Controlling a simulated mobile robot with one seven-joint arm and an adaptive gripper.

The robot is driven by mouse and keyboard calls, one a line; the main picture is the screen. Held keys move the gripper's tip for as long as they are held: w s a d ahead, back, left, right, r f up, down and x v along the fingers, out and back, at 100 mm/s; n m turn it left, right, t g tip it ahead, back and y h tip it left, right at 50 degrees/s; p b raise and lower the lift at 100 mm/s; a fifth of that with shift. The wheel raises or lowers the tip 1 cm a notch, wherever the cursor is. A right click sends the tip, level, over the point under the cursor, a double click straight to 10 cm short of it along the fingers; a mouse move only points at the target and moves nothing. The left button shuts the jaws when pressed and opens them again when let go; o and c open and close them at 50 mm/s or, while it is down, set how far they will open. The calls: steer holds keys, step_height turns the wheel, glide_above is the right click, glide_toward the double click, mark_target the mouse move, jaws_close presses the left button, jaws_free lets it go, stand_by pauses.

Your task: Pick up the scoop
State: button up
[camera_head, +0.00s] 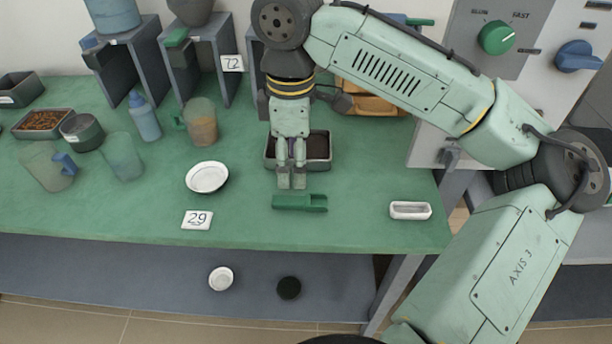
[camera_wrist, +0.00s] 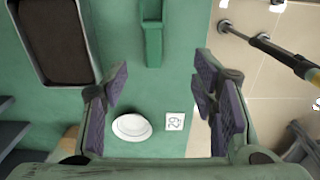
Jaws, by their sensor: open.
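The scoop (camera_head: 300,202) is green and lies on the green bench top near its front edge. In the wrist view the scoop (camera_wrist: 152,32) shows at the top centre, cut off by the picture's edge, beyond the gap between the fingers. My gripper (camera_head: 291,182) points down just behind the scoop in the head view. In the wrist view my gripper (camera_wrist: 160,88) has its dark finger pads spread apart with nothing between them. I cannot tell its exact height above the scoop.
A tray of dark material (camera_head: 318,150) stands right behind my gripper. A white dish (camera_head: 207,177) and a card marked 29 (camera_head: 197,220) lie to the left, and a small white boat (camera_head: 410,211) to the right. Beakers and bottles crowd the left.

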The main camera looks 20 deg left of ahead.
glide_above(297, 199)
steer(key=f, duration=0.3)
steer(key=s+f, duration=0.1)
steer(key=shift+d+f, duration=0.2)
steer(key=shift+f, duration=0.2)
steer(key=shift+w+a+f+p, duration=0.15)
steer(key=shift+f+p, duration=0.15)
steer(key=shift+f, duration=0.7)
steer(key=shift+w+d+f+p, duration=0.15)
steer(key=shift+f+p, duration=0.15)
steer(key=shift+f, duration=0.65)
steer(key=shift+w+a+f+p, duration=0.15)
steer(key=shift+f+p, duration=0.15)
steer(key=shift+f, duration=0.7)
steer(key=shift+c, duration=0.5)
steer(key=c, duration=1)
